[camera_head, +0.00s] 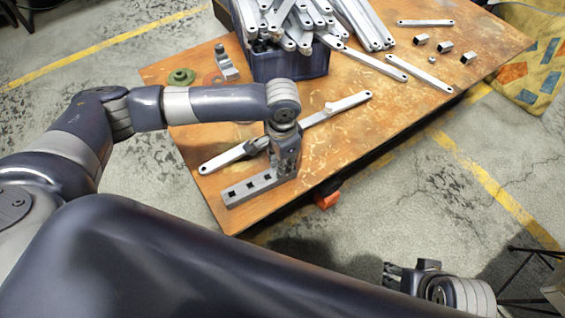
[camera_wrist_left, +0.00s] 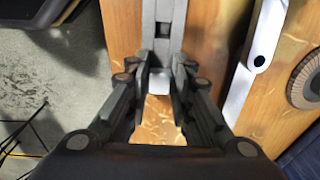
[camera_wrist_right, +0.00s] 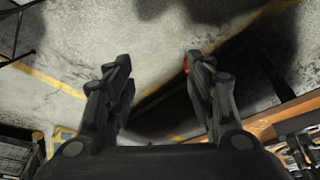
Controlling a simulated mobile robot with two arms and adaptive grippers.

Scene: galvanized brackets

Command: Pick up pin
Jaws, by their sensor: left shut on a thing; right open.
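My left gripper (camera_head: 285,165) reaches down at the near right end of a grey bar fixture (camera_head: 236,195) with square holes. In the left wrist view its fingers (camera_wrist_left: 160,75) are shut on a small pale metal piece with a square end (camera_wrist_left: 159,81), which looks like the pin. The fingers hide most of it, and I cannot tell whether it touches the fixture. Three small square metal blocks (camera_head: 445,45) lie at the table's far right. My right gripper (camera_wrist_right: 160,75) is open and empty, away from the table over the floor.
A dark blue bin (camera_head: 290,67) of flat metal bars stands at the back. A long bar (camera_head: 335,107) lies behind the fixture; other bars (camera_head: 420,73) lie to the right. A green round part (camera_head: 181,77) and a metal bracket (camera_head: 227,64) lie far left.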

